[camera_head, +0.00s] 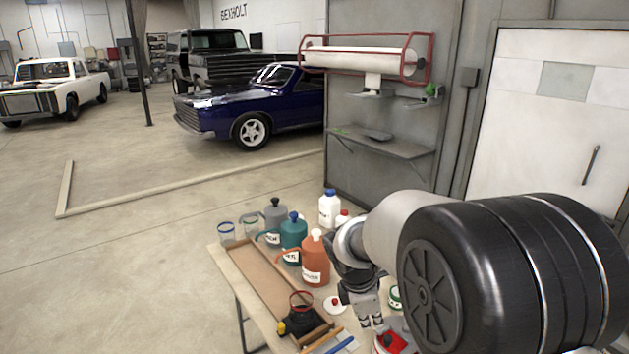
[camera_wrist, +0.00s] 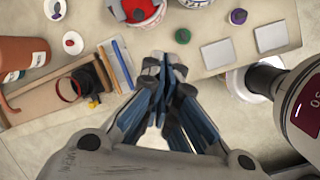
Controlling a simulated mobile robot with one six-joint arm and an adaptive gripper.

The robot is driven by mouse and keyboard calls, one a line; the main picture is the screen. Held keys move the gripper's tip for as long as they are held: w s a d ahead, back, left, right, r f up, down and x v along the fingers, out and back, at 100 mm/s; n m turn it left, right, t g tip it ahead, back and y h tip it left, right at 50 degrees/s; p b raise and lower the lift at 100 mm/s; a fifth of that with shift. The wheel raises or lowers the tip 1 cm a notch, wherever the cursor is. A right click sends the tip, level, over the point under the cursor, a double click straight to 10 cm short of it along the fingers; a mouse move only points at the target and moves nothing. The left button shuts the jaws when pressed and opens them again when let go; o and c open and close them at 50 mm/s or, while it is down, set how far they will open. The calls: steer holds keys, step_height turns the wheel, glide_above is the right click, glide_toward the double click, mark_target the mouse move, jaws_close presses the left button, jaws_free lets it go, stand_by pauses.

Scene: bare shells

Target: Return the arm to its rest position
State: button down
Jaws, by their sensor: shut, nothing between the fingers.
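My arm reaches from the right side of the head view out over a workbench (camera_head: 232,268). My gripper (camera_head: 372,320) hangs pointing down near the bench's right part. In the wrist view my gripper (camera_wrist: 164,62) has its fingertips together, with nothing between them. Below the fingertips in the wrist view is the light bench top (camera_wrist: 215,38). The bench's near edge and pale floor lie below that. My arm hides part of the bench in the head view.
An orange jug (camera_head: 315,262), a teal jug (camera_head: 292,236) and a grey jug (camera_head: 275,215) stand on the bench left of my gripper. A wooden tray (camera_head: 262,285) runs beside them. A red-topped container (camera_wrist: 137,12) is close to the fingertips. Open floor (camera_head: 130,260) lies left.

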steer(key=s+d+r+m+t+y, duration=0.1)
steer(key=s+d+r+m, duration=0.1)
steer(key=s+r+m, duration=0.95)
steer(key=s+f+m+t+y+b, duration=0.1)
steer(key=s+m, duration=0.5)
steer(key=s, duration=1)
steer(key=shift+s+a+f+m+y+b, duration=0.25)
steer(key=shift+a+m+y+b, duration=0.15)
steer(key=shift+y, duration=0.1)
